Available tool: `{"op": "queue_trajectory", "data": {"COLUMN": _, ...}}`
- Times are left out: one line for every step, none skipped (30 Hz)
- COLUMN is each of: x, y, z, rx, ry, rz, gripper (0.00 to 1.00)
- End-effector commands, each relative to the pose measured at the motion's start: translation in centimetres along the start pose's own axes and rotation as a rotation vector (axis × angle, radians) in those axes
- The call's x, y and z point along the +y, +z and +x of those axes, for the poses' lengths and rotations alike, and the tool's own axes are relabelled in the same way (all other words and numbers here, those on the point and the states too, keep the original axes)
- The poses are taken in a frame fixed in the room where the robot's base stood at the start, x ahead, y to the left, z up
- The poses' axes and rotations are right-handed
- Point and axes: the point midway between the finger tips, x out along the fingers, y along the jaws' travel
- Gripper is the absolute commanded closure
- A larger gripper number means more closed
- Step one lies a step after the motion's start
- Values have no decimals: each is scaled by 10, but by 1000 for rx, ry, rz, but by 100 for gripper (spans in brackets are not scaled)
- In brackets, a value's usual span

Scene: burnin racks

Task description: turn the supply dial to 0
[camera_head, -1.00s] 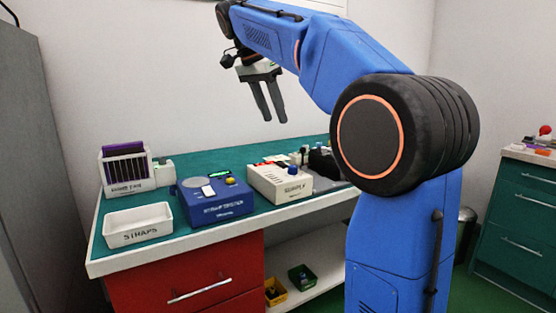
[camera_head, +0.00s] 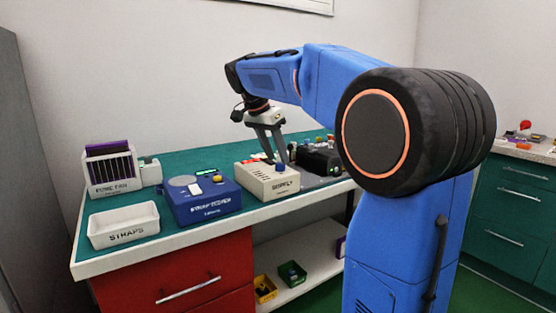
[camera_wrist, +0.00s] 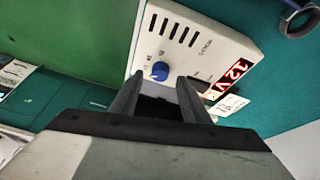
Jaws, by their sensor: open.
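The supply (camera_head: 267,183) is a cream box on the green bench top, with a slotted front. Its blue dial (camera_head: 281,168) shows at the right of its top edge. In the wrist view the dial (camera_wrist: 160,71) sits on the cream panel, just beyond my fingertips, and a red display (camera_wrist: 232,74) reads 12 V. The dial's pointer setting is too small to read. My gripper (camera_head: 281,158) is open, pointing down, just above the dial. In the wrist view its two fingers (camera_wrist: 156,84) straddle the dial's line, apart from it and holding nothing.
Left of the supply stand a blue tester (camera_head: 206,200), a white STRAPS tray (camera_head: 124,225) and a rack of dark strips (camera_head: 111,170). A black device (camera_head: 318,160) is close on the right.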

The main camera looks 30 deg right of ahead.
Motion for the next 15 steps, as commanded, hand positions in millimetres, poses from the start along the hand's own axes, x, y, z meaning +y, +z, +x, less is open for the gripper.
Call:
{"op": "queue_trajectory", "data": {"x": 0, "y": 0, "z": 7, "rx": 0, "ry": 1, "rz": 0, "gripper": 58}}
{"op": "queue_trajectory", "data": {"x": 0, "y": 0, "z": 10, "rx": 0, "ry": 1, "rz": 0, "gripper": 58}}
{"op": "queue_trajectory", "data": {"x": 0, "y": 0, "z": 13, "rx": 0, "ry": 1, "rz": 0, "gripper": 58}}
{"op": "queue_trajectory", "data": {"x": 0, "y": 0, "z": 16, "rx": 0, "ry": 1, "rz": 1, "gripper": 58}}
{"op": "queue_trajectory", "data": {"x": 0, "y": 0, "z": 17, "rx": 0, "ry": 0, "rz": 1, "gripper": 58}}
{"op": "queue_trajectory", "data": {"x": 0, "y": 0, "z": 20, "rx": 0, "ry": 0, "rz": 1, "gripper": 58}}
{"op": "queue_trajectory", "data": {"x": 0, "y": 0, "z": 21, "rx": 0, "ry": 0, "rz": 1, "gripper": 58}}
{"op": "queue_trajectory", "data": {"x": 0, "y": 0, "z": 22, "rx": 0, "ry": 0, "rz": 0, "gripper": 58}}
{"op": "queue_trajectory", "data": {"x": 0, "y": 0, "z": 23, "rx": 0, "ry": 0, "rz": 0, "gripper": 58}}
{"op": "queue_trajectory", "data": {"x": 0, "y": 0, "z": 23, "rx": 0, "ry": 0, "rz": 0, "gripper": 58}}
{"op": "queue_trajectory", "data": {"x": 0, "y": 0, "z": 23, "rx": 0, "ry": 0, "rz": 0, "gripper": 58}}
{"op": "queue_trajectory", "data": {"x": 0, "y": 0, "z": 24, "rx": 0, "ry": 0, "rz": 0, "gripper": 58}}
{"op": "queue_trajectory", "data": {"x": 0, "y": 0, "z": 24, "rx": 0, "ry": 0, "rz": 0, "gripper": 58}}
{"op": "queue_trajectory", "data": {"x": 0, "y": 0, "z": 24, "rx": 0, "ry": 0, "rz": 0, "gripper": 58}}
{"op": "queue_trajectory", "data": {"x": 0, "y": 0, "z": 23, "rx": 0, "ry": 0, "rz": 0, "gripper": 58}}
